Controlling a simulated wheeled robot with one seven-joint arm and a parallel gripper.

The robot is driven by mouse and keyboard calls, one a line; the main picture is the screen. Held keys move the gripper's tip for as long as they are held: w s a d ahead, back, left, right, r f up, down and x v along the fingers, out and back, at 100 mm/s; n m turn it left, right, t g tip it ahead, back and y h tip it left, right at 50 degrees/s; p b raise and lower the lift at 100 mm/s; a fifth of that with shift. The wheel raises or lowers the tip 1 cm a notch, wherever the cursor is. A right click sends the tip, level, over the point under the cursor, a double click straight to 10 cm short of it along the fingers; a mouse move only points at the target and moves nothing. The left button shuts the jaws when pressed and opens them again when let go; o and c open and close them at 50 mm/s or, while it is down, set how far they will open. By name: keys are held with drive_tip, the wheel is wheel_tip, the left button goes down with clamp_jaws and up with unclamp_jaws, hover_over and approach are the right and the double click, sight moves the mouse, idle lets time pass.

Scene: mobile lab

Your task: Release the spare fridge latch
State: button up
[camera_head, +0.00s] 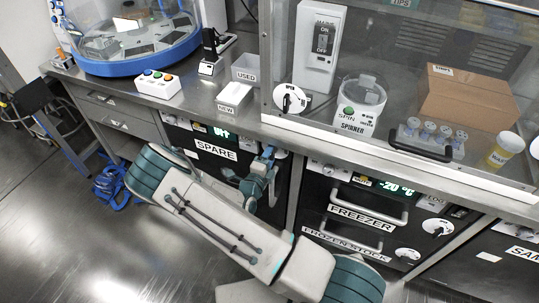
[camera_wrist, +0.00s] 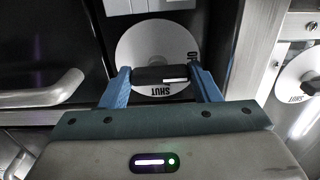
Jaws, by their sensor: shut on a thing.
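The spare fridge (camera_head: 215,152), with a black front and a SPARE label, is under the bench. In the wrist view its latch is a white round dial (camera_wrist: 150,40) with a black bar knob (camera_wrist: 150,76). The knob lies crosswise, with a white mark at its right end. SHUT is printed upside down below it, and lettering at the right edge is partly covered. My gripper (camera_wrist: 160,77) has its blue fingers on both ends of the knob, shut on it. In the head view my gripper (camera_head: 263,170) is at the fridge's right side and hides most of the latch.
A metal handle (camera_wrist: 45,92) is left of the dial in the wrist view. Another SHUT dial (camera_wrist: 300,75) is at the right. The freezer (camera_head: 362,212) stands right of the spare fridge, with a protruding handle. The bench edge (camera_head: 235,117) overhangs above. Open floor is at the left.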

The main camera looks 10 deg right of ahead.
idle(0.4)
drive_tip(key=o, duration=1)
drive_tip(key=shift+s+a, duration=0.1)
drive_tip(key=shift+a, duration=0.05)
drive_tip(key=v, duration=1.3)
drive_tip(key=shift+s+a+b, duration=0.15)
drive_tip(key=shift+s+b, duration=0.1)
drive_tip(key=shift+b, duration=0.05)
